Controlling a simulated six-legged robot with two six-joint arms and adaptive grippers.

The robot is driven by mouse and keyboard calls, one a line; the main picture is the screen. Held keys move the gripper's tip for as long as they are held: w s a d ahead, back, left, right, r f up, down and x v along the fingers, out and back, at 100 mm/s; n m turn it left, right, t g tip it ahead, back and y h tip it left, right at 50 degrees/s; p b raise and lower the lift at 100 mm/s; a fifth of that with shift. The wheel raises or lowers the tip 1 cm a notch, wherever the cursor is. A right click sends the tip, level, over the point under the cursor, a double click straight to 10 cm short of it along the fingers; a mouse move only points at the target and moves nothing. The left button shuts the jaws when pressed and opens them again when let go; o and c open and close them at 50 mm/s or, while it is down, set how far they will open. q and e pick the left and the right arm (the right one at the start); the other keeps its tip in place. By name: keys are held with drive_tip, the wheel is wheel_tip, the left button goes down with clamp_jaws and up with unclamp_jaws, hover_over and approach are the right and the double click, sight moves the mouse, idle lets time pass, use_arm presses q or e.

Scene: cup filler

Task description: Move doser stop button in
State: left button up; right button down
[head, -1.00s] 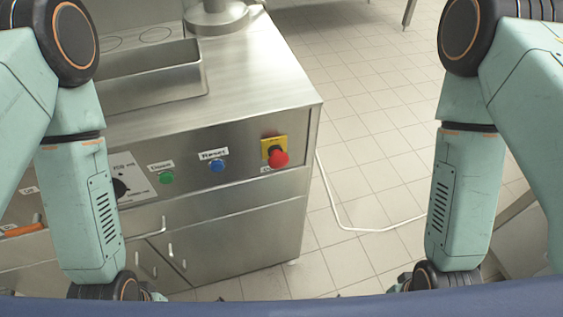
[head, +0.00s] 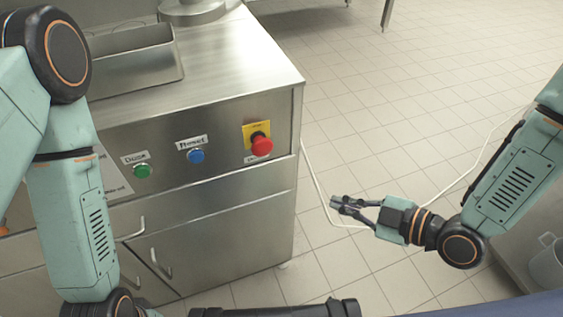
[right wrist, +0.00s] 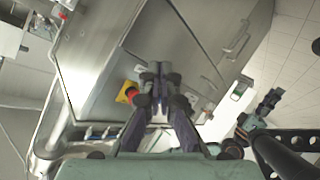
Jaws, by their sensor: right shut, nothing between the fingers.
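The red stop button (head: 261,146) sits on a yellow plate (head: 251,129) at the right end of the steel machine's front panel. It also shows in the right wrist view as a red knob (right wrist: 133,94) on yellow, just left of the fingers. My right gripper (head: 336,204) is to the right of and below the button in the head view, apart from it. Its fingers are shut and empty, and they also show in the right wrist view (right wrist: 158,70). My left arm comes down at the left of the head view; its fingers cannot be made out there.
A green button (head: 142,171) and a blue button (head: 196,156) sit left of the stop button. The steel machine (head: 230,60) has an open tray (head: 135,60) on top. A white cable (head: 320,190) lies on the tiled floor. The floor right of the machine is mostly clear.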

wheel_tip(320, 180, up, 8)
drive_tip(key=s+a+n+y, duration=0.2)
drive_tip(key=n+y, duration=0.3)
drive_tip(key=n, duration=0.9)
drive_tip(key=shift+s+a+g+y, duration=0.2)
drive_tip(key=shift+a+g+y, duration=0.1)
drive_tip(key=shift+a+y, duration=0.15)
drive_tip(key=shift+d, duration=0.1)
drive_tip(key=b, duration=0.2)
approach(258, 152)
drive_tip(key=shift+s+a, duration=0.85)
drive_tip(key=shift+a, duration=0.9)
drive_tip(key=w, duration=0.1)
drive_tip(key=w+a, duration=0.1)
drive_tip(key=w+b, duration=0.1)
drive_tip(key=shift+w+a, duration=0.3)
drive_tip(key=shift+w, duration=0.3)
